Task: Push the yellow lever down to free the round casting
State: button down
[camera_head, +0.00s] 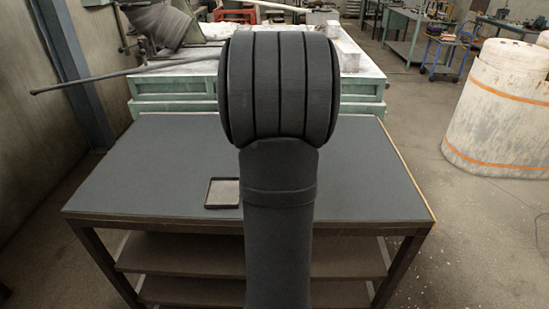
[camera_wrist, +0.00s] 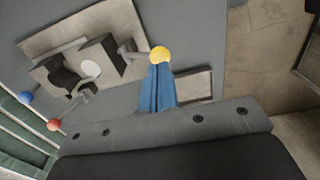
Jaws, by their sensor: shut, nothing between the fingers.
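In the wrist view, the yellow lever shows as a yellow ball knob (camera_wrist: 160,54) on a short grey arm beside a dark block. My gripper (camera_wrist: 158,70) has its blue fingers shut and empty, with the tips right at the knob's lower edge in the picture. I cannot tell whether they touch it. The round casting appears as a pale disc (camera_wrist: 91,69) between dark blocks on a beige base plate (camera_wrist: 60,38). In the head view, my arm hides the gripper, the lever and the casting.
A blue knob (camera_wrist: 25,97) and a red knob (camera_wrist: 54,125) stand at the fixture's left in the wrist view. A small dark-rimmed tray (camera_head: 208,194) lies on the grey table (camera_head: 150,165), left of my arm. The table's visible sides are otherwise clear.

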jog(key=shift+f, duration=0.15)
jog(key=shift+f, duration=0.7)
jog(key=shift+s+f, duration=0.25)
jog(key=shift+f, duration=0.1)
